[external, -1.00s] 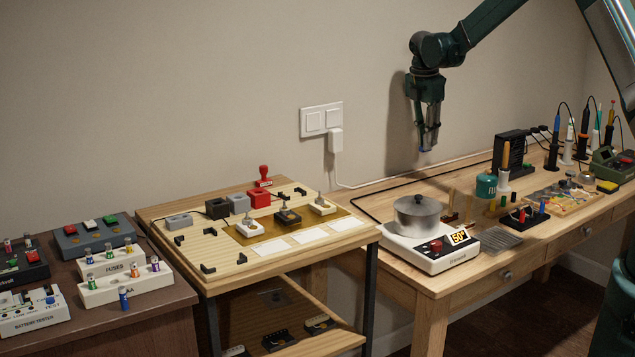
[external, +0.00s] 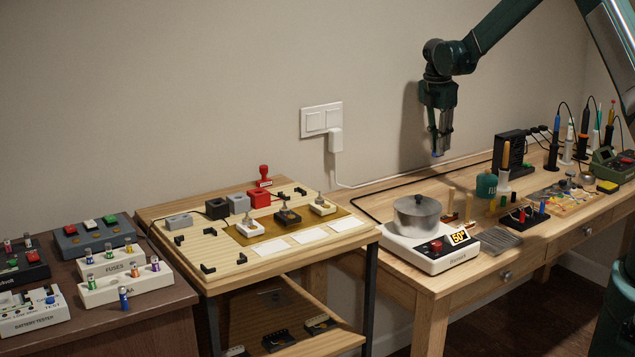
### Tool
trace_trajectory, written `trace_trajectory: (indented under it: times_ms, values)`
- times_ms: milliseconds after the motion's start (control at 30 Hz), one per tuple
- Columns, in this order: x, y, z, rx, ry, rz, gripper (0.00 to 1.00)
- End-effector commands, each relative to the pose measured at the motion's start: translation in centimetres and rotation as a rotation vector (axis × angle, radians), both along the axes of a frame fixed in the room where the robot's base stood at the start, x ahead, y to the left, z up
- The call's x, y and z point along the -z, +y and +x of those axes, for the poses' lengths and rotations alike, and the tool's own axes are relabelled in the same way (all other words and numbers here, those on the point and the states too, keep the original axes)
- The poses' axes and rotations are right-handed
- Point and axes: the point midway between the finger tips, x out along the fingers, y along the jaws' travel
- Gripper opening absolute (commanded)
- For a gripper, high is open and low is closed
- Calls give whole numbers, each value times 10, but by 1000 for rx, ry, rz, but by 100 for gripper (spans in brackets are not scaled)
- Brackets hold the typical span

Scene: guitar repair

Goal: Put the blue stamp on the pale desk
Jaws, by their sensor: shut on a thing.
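My gripper (external: 438,140) points down in the air above the back of the light wood workbench (external: 446,284). It is shut on a small blue thing, taken as the blue stamp (external: 436,153); only a little blue shows at the fingertips and the fingers hide the rest. The stamp hangs clear of the surface. A pale wood desk (external: 222,285) with a slatted top stands left of the workbench. I cannot tell for sure which of these two is the pale desk.
A red stamp (external: 264,176) stands at the pale wood desk's back edge, near red, grey and black blocks. On the workbench are a metal pot (external: 417,219) on a hot plate, a teal canister (external: 486,186) and several tools. A dark brown desk (external: 130,320) is at left.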

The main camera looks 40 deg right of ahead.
Motion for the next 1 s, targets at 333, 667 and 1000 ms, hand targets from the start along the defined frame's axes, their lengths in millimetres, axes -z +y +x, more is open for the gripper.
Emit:
trace_trajectory:
  times_ms: [333, 667, 1000]
  values:
    - [41, 0, 0, 0, 0, 0, 1]
    - [43, 0, 0, 0, 0, 0, 1]
    - [69, 0, 0, 0, 0, 0, 1]
